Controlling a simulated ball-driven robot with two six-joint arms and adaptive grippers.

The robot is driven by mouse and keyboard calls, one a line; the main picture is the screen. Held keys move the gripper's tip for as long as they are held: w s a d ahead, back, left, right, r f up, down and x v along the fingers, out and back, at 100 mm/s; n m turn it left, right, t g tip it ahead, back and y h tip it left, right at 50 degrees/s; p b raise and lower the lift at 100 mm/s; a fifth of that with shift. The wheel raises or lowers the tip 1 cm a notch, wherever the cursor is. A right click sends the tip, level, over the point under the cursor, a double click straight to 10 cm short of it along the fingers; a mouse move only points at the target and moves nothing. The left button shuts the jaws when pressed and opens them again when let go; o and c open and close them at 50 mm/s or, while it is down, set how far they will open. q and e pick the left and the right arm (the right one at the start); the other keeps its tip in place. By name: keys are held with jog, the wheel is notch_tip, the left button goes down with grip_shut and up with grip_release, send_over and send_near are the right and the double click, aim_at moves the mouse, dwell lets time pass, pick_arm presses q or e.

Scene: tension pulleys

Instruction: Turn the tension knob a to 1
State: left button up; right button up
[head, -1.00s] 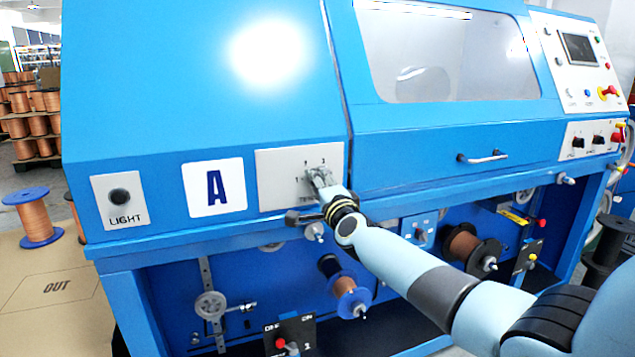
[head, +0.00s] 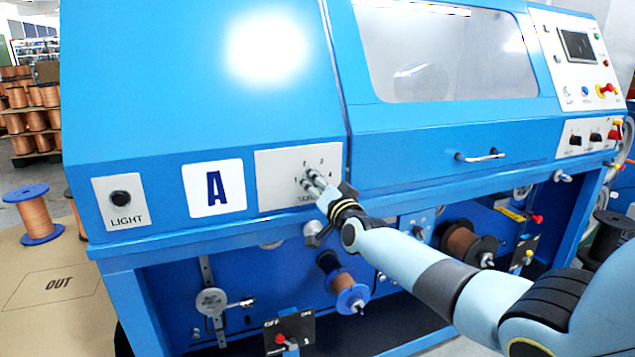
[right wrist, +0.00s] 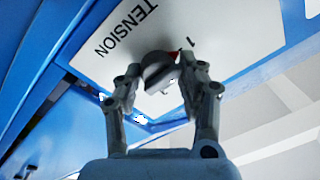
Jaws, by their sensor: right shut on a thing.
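The tension knob a is a dark round knob (right wrist: 158,68) on the light grey tension plate (head: 270,185), right of the big letter A in the head view. In the right wrist view its red mark lies toward the printed 1, close to that numeral. My left gripper is not in view.
A LIGHT button plate (head: 120,200) is at the far left of the blue machine (head: 200,120). Below the panel are spools (head: 345,290) and an OFF/ON switch (head: 289,338). A door handle (head: 482,157) sticks out to the right. A copper spool (head: 36,215) stands at the left.

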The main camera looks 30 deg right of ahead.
jog(key=shift+s+f+n, duration=0.15)
jog(key=shift+f+n, duration=0.2)
jog(key=shift+n, duration=0.05)
jog(key=o, duration=1.1)
jog(key=shift+d, duration=0.15)
jog(key=shift+r, duration=0.15)
jog(key=v, duration=1.2)
